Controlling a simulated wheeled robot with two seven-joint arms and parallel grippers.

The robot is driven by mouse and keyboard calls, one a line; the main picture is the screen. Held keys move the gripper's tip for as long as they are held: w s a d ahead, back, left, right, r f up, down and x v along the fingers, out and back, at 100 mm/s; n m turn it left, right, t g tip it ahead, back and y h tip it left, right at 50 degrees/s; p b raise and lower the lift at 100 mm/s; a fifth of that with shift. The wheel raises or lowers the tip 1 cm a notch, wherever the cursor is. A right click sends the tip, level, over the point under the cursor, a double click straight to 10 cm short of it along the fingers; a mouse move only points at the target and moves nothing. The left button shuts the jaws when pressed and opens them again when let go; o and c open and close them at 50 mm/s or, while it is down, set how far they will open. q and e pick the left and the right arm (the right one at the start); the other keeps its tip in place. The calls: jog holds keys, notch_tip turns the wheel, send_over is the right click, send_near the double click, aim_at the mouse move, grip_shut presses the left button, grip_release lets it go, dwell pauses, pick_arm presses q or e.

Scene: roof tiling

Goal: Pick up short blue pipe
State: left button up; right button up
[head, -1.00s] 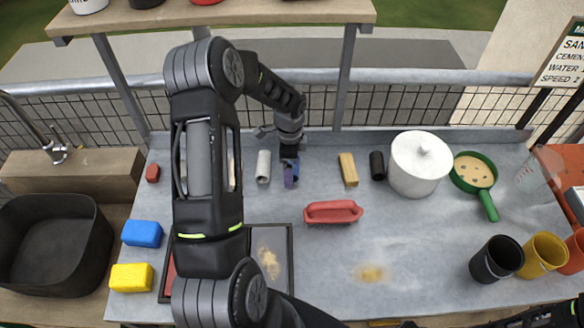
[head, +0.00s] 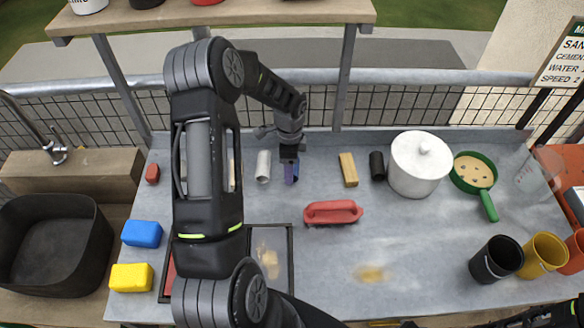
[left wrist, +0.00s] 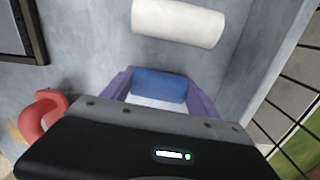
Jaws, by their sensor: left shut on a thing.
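The short blue pipe (left wrist: 159,85) lies between the purple fingers of my left gripper (left wrist: 158,92) in the left wrist view. In the head view my left gripper (head: 290,172) points down at the back of the grey table, and only a small part of the blue pipe (head: 296,172) shows beside the fingers. The left gripper is shut on the pipe. I cannot tell whether the pipe still touches the table. At the lower right of the head view a dark piece of my right arm shows, but its fingertips cannot be made out.
To the right are a yellow block (head: 348,169), a black cylinder (head: 377,165) and a white pot (head: 420,165). A red float (head: 333,212) lies in front. The wire fence (head: 400,108) runs behind the table.

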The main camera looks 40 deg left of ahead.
pick_arm(q)
jog(key=shift+c, duration=0.5)
jog(key=shift+r, duration=0.1)
jog(key=shift+r, duration=0.3)
notch_tip(320, 180, up, 9)
jog(key=shift+r, duration=0.15)
